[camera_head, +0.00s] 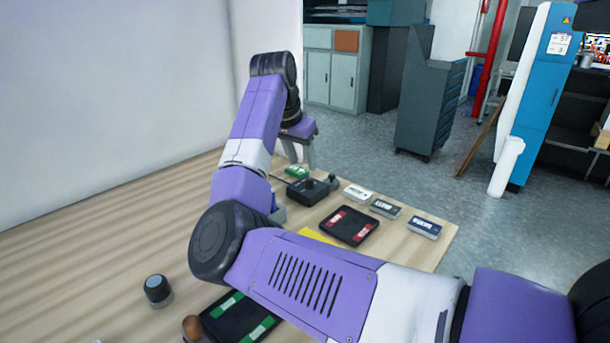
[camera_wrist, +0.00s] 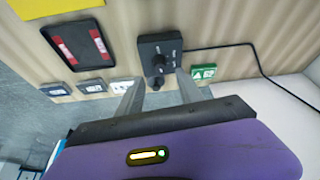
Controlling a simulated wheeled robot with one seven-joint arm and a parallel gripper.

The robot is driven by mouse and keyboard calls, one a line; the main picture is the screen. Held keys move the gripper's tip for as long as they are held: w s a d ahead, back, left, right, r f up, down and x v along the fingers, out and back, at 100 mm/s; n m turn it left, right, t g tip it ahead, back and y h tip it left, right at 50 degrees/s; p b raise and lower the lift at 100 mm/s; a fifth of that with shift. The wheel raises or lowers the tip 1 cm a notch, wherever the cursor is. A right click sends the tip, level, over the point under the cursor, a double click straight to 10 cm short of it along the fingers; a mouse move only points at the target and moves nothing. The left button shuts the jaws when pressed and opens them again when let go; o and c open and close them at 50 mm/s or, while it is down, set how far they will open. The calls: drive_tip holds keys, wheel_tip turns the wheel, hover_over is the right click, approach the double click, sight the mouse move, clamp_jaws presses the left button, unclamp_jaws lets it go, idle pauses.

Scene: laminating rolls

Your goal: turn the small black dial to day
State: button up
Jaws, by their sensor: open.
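A black box (camera_wrist: 170,46) with a small black dial (camera_wrist: 160,60) on its top shows in the wrist view. Pale lettering stands beside the dial, too small to read. In the head view the box (camera_head: 300,196) lies on the table below my gripper. My gripper (camera_wrist: 159,77) is open and empty, its two fingers pointing toward the box, one on each side of the dial in the picture. It seems to be above the box and not touching it. In the head view my gripper (camera_head: 299,158) shows beyond the box, with the arm reaching across the table.
A small dark knob (camera_wrist: 157,84) stands close beside the box. A green label block (camera_wrist: 203,73) and white label blocks (camera_head: 357,193) lie nearby. A black tray with red pieces (camera_head: 348,226) lies to the right. A black cable (camera_wrist: 222,46) runs from the box.

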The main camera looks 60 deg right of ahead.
sight(309, 179)
drive_tip(key=x, duration=0.7)
drive_tip(key=shift+s, duration=0.1)
clamp_jaws()
